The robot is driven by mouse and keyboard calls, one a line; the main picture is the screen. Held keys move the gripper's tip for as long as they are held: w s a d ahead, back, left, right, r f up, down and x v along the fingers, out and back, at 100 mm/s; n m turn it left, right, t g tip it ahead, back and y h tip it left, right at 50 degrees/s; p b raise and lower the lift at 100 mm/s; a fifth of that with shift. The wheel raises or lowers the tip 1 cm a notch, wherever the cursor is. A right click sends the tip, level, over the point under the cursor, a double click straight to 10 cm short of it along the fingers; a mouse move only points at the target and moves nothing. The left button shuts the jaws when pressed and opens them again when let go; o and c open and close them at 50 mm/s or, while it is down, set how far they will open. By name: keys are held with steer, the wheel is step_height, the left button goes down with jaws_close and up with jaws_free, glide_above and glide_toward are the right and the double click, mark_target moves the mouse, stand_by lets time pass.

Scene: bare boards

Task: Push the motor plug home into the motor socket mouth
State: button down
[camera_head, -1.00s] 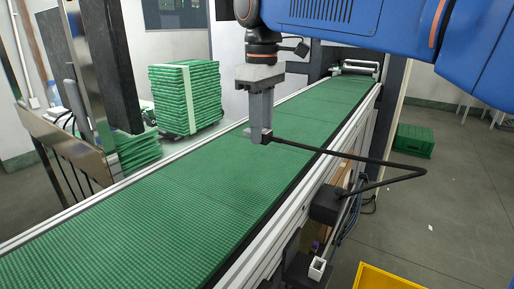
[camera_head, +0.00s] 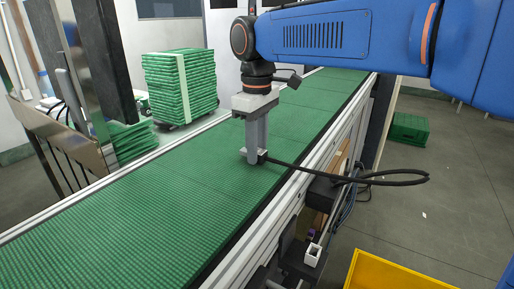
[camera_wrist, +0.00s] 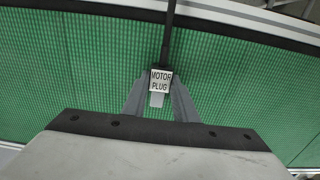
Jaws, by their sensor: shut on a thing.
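My gripper (camera_head: 256,159) points down over the green conveyor belt, its grey fingers shut on the motor plug (camera_head: 262,157). In the wrist view the plug (camera_wrist: 161,79) shows a white label reading "MOTOR PLUG" between the fingertips. A black cable (camera_head: 300,168) runs from the plug to the right and loops back to a black box (camera_head: 325,189) on the conveyor's side. A small white square-mouthed piece (camera_head: 312,255) sits lower on that side, apart from the plug; it looks like the motor socket, but no label is readable. The wrist view does not show it.
The green conveyor belt (camera_head: 130,220) fills the middle, with a pale metal rail (camera_head: 255,245) on its near side. A yellow bin (camera_head: 395,275) stands on the floor at the lower right. The floor at right is mostly clear.

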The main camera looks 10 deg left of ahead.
mark_target(260, 151)
steer(key=shift+f, duration=0.15)
steer(key=c, duration=1.4)
jaws_free()
step_height(260, 151, up, 17)
steer(key=shift+s+d+r, duration=0.15)
steer(key=shift+d+r, duration=0.05)
steer(key=shift+d, duration=0.2)
